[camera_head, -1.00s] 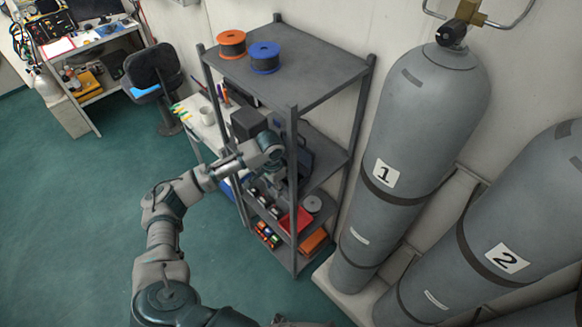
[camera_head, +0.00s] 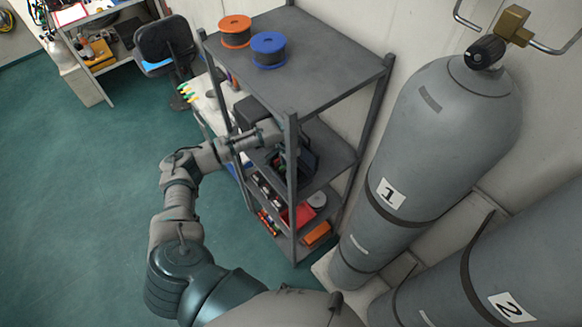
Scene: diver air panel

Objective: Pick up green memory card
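I cannot make out a green memory card in the head view. My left arm reaches up from the bottom into the grey metal shelf unit (camera_head: 335,75). My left gripper (camera_head: 282,159) is inside the unit around its middle level, partly hidden by the front post. It is dark against a dark item there, so I cannot tell whether its fingers are open or shut, or on anything. My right gripper is not in view.
An orange spool (camera_head: 235,31) and a blue spool (camera_head: 268,49) stand on the unit's top. A red tray (camera_head: 303,214) and an orange item (camera_head: 316,234) lie low in it. A grey cylinder (camera_head: 400,170) stands close on the right. Green floor (camera_head: 90,200) is open at left.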

